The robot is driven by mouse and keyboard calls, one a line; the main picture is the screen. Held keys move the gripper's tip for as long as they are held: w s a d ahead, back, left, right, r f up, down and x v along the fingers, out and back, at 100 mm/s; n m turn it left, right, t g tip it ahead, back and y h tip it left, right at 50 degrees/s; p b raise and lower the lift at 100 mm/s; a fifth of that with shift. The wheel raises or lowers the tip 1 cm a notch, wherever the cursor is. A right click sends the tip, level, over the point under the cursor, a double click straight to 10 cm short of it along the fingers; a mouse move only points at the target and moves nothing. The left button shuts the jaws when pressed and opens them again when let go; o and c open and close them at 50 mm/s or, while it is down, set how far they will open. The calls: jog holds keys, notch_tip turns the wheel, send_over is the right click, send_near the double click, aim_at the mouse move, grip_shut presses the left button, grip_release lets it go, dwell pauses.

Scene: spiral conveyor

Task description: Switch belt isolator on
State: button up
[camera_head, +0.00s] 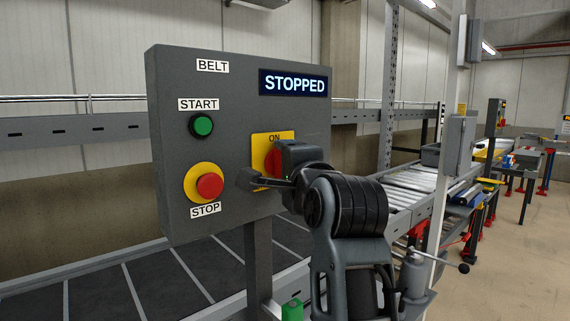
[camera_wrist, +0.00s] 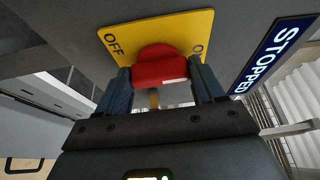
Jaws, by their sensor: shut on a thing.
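The belt isolator is a red rotary knob (camera_head: 271,163) on a yellow plate (camera_head: 287,135) at the right of the grey control panel (camera_head: 235,200). ON shows at the top of the plate in the head view; my gripper hides its lower part. In the wrist view, the red knob (camera_wrist: 160,66) sits between my two dark fingers, with OFF to its left and part of ON to its right. My gripper (camera_wrist: 159,76) is shut on the knob. A small white mark shows on the knob; its exact setting is hard to tell. The display (camera_head: 294,83) reads STOPPED.
A green START button (camera_head: 202,126) and a red STOP button (camera_head: 209,186) on a yellow ring are left of the isolator. A dark belt (camera_head: 95,295) runs below the panel. Floor at far right is clear.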

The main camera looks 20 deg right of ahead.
dwell(0.4)
jog(key=o, duration=1)
jog(key=shift+o, duration=0.2)
jog(key=s+b, duration=0.1)
jog(key=s, duration=0.6)
jog(key=shift+s+a+b, duration=0.3)
jog(key=shift+s+b, duration=0.1)
